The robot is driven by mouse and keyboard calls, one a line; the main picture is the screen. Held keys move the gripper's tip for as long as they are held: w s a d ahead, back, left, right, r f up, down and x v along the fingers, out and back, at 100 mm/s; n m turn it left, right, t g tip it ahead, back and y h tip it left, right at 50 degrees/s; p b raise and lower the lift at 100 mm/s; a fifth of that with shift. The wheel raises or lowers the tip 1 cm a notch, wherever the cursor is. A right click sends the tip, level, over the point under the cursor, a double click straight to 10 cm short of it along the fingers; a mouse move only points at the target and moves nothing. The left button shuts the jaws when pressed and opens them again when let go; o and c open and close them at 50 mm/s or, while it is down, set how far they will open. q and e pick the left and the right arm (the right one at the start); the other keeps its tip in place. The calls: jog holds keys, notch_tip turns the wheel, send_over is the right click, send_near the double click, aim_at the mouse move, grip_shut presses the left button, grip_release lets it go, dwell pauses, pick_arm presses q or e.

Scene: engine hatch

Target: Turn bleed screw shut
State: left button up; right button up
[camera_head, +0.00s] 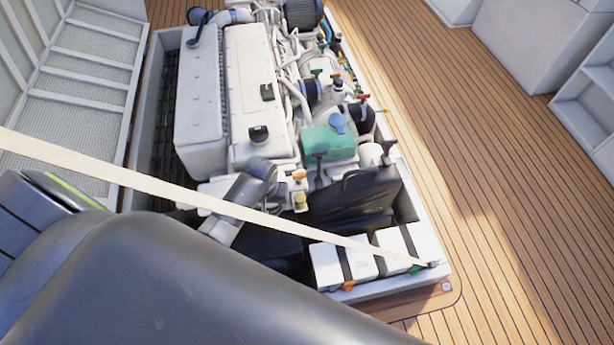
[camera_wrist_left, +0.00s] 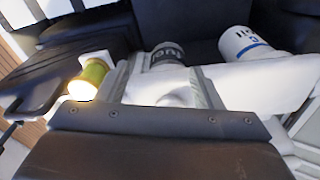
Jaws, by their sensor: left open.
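A dark "Fuel" label (camera_wrist_left: 168,53) shows just beyond. I cannot pick out the bleed screw with certainty in either view. In the head view my grey arm covers the lower left, and I cannot make out the fingertips. The engine (camera_head: 252,85) stands in the open hatch. My right gripper is not in view.
A yellow bowl (camera_wrist_left: 92,76) is left of the fingers, and an "Oil" canister (camera_wrist_left: 240,45) to their right. A pale strap (camera_head: 130,178) crosses the head view diagonally. White batteries (camera_head: 340,262) sit at the near hatch edge. The wooden deck (camera_head: 490,190) at right is clear.

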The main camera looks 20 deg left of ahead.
pick_arm(q)
jog(key=w+d+r+n+b, duration=0.1)
jog(key=w+d+r+n, duration=0.1)
jog(key=w+r, duration=0.75)
notch_tip(320, 180, up, 8)
jog(key=g+b, duration=0.1)
send_over(299, 174)
jog(key=shift+n, duration=0.4)
notch_tip(299, 174, down, 15)
jog(key=b, duration=0.4)
jog(key=shift+s+r, duration=0.1)
jog(key=shift+r, duration=0.1)
jog(key=shift+f+b, duration=0.5)
jog(key=shift+f, duration=0.7)
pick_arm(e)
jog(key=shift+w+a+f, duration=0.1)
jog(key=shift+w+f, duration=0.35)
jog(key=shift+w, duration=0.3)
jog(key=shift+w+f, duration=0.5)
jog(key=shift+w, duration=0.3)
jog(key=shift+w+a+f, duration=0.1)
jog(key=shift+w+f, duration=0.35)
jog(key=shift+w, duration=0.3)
pick_arm(q)
jog(key=c, duration=1)
